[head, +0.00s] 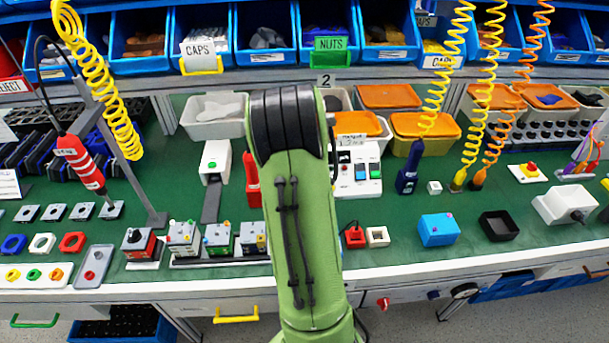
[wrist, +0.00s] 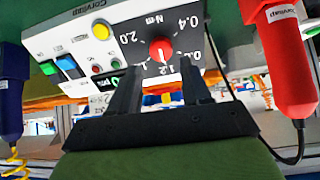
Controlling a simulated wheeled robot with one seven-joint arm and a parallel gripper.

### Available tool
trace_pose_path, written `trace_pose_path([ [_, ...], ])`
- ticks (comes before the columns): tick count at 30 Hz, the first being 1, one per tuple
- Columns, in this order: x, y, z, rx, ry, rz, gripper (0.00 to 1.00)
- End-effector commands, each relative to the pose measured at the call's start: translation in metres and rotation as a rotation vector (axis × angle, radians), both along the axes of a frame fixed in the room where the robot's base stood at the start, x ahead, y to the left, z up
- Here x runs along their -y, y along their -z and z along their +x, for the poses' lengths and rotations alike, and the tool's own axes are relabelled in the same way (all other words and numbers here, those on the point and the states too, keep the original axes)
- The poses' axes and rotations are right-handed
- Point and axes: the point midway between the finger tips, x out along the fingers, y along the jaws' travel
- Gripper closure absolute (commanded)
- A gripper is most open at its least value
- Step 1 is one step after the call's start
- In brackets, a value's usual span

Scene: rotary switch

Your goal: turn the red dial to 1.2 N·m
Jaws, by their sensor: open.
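The red dial (wrist: 161,51) sits on a dark scale plate on the face of a white control box (wrist: 92,45). Printed numbers ring it, with 1.2 below it in the wrist view. A pale mark on the dial seems to point down, but it is too small to read surely. My gripper (wrist: 158,68) is open, with one dark finger on each side just below the dial. I cannot tell whether the fingers touch it. In the head view the box (head: 366,188) is partly behind my green arm, which hides my gripper.
A red power tool (wrist: 283,60) stands close at right in the wrist view, with a blue tool (wrist: 12,88) at left. Small boxes, including a blue one (head: 438,230), and a black tray (head: 498,226) stand on the green bench. Coiled yellow cables (head: 485,90) hang at right.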

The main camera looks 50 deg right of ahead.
Motion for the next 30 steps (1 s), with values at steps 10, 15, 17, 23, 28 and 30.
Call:
trace_pose_path([
  [10, 0.037, 0.047, 0.028, -0.001, -0.001, 0.0, 0.52],
  [15, 0.039, 0.049, 0.03, 0.001, -0.001, -0.001, 0.52],
  [17, 0.039, 0.049, 0.03, 0.001, -0.001, -0.001, 0.52],
  [23, 0.039, 0.049, 0.03, 0.0, -0.001, -0.001, 0.72],
  [28, 0.039, 0.049, 0.03, 0.0, -0.001, -0.001, 0.93],
  [30, 0.039, 0.05, 0.03, 0.016, 0.02, 0.012, 0.93],
])
